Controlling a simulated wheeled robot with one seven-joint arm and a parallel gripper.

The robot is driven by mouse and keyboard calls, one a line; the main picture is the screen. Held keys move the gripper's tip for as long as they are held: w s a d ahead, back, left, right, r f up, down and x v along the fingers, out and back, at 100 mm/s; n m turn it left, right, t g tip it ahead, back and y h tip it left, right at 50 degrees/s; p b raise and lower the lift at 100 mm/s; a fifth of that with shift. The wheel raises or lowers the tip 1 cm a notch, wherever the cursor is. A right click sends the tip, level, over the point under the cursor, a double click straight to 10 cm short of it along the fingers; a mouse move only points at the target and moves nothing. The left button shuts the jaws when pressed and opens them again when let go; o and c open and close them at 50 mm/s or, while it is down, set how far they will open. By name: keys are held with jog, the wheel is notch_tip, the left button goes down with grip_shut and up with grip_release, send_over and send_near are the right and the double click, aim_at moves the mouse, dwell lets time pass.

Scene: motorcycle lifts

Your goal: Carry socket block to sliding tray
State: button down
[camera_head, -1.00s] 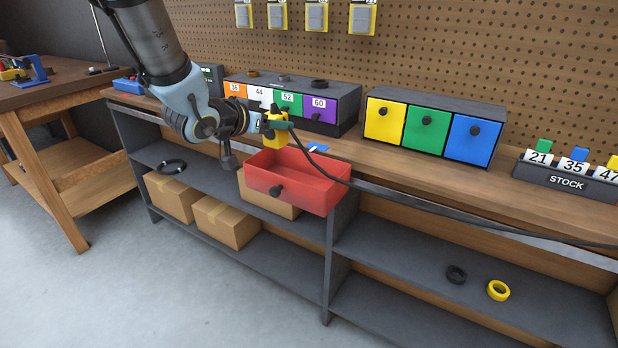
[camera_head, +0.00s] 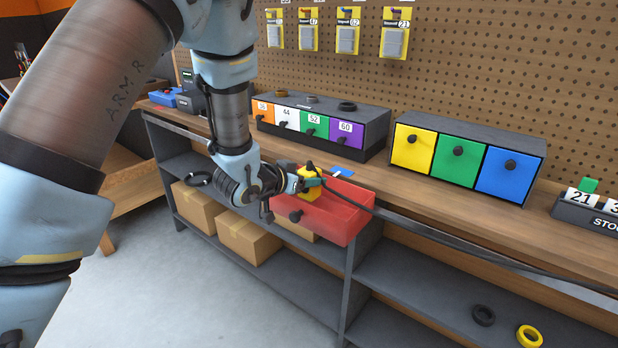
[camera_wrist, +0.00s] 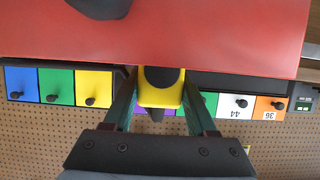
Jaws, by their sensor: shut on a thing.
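A yellow block with a dark top (camera_head: 309,188), which looks like the socket block, is in my gripper (camera_head: 311,183). In the wrist view the same block (camera_wrist: 160,99) sits between the two green-edged fingers of my gripper (camera_wrist: 160,88), which is shut on it. The red sliding tray (camera_head: 340,221) is pulled out from the bench front and has a dark knob. In the head view the block overlaps the tray's left part. In the wrist view the red tray (camera_wrist: 205,42) fills the upper part, close to the block. Whether they touch I cannot tell.
A drawer unit with numbered fronts (camera_head: 340,133) and one with yellow, green and blue drawers (camera_head: 459,160) stand on the bench behind. Cardboard boxes (camera_head: 248,241) lie on the shelf below.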

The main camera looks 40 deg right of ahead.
jog(key=shift+f, duration=0.2)
jog(key=shift+f+b, duration=0.5)
jog(key=shift+b, duration=0.1)
jog(key=shift+c, duration=1)
grip_release()
jog(key=shift+a+r+p, duration=0.1)
jog(key=shift+r+p, duration=0.7)
jog(key=shift+r, duration=0.05)
jog(key=b+v, duration=0.2)
jog(key=v, duration=0.9)
jog(key=shift+a+b, duration=0.3)
jog(key=shift+a, duration=0.1)
jog(key=shift+f, duration=0.15)
